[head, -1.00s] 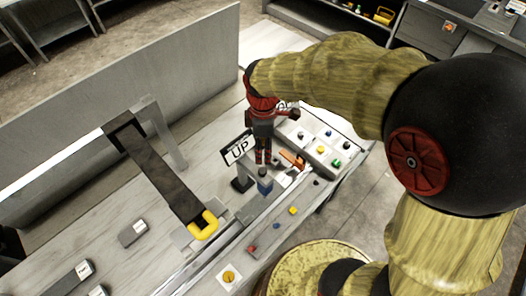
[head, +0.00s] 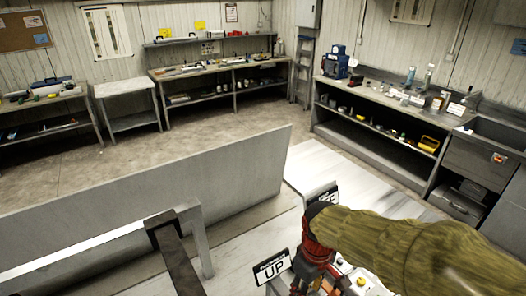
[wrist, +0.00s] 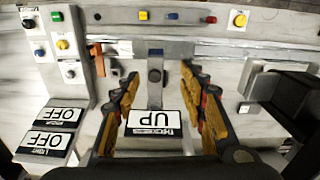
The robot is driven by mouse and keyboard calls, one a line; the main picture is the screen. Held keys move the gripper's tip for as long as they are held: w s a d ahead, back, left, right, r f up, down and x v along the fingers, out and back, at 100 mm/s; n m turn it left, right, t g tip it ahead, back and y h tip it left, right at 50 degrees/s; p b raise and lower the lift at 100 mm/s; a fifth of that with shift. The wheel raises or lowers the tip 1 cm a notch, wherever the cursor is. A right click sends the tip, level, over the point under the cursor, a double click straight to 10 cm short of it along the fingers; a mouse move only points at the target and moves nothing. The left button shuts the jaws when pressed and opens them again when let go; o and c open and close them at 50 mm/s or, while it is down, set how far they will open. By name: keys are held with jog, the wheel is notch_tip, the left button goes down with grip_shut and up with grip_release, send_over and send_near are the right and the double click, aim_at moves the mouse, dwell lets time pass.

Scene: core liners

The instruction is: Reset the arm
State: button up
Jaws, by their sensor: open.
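My arm reaches in from the right in the head view and ends in my red and black gripper (head: 316,262), low in the frame, with its tips near or past the bottom edge. In the wrist view my gripper (wrist: 160,78) is open, its two padded fingers spread wide with nothing held between them. Between and beyond the fingers stand a grey post with a blue top (wrist: 154,75) and a sign reading UP (wrist: 154,120). The UP sign also shows beside my gripper in the head view (head: 272,270).
A panel with coloured buttons (wrist: 65,45) and OFF signs (wrist: 55,116) lies left in the wrist view. In the head view, a grey partition (head: 150,205) and a dark bar on a frame (head: 170,250) stand left. Workbenches (head: 385,110) line the back, with open floor before them.

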jog(key=s+d+f+m+t+b, duration=0.1)
jog(key=s+d+m+t+b, duration=0.4)
jog(key=s+b, duration=0.5)
jog(key=d+m+b, duration=0.2)
jog(key=b, duration=0.2)
jog(key=shift+t, duration=0.3)
jog(key=shift+s, duration=0.15)
